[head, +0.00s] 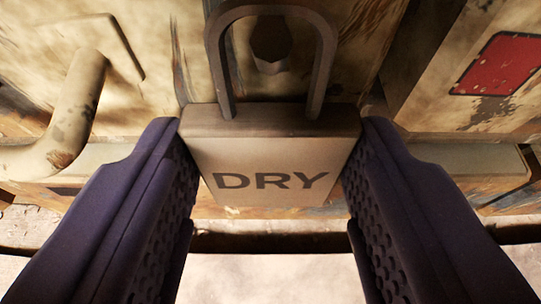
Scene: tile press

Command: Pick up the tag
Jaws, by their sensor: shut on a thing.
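The tag (270,165) is a pale, padlock-shaped block with "DRY" in dark letters on its face. A dark metal loop (322,60) rises from its top. The loop surrounds a dark peg (271,42) on the worn panel behind; whether it touches the peg I cannot tell. My gripper (272,185) is shut on the tag, with one purple ridged finger against each side. The tag's back is hidden.
A worn cream and rust-stained machine panel (375,25) fills the back. A curved pipe (78,105) stands out at the left. A red plate (500,64) is at the upper right. A ledge (480,165) runs below, with pale floor beneath.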

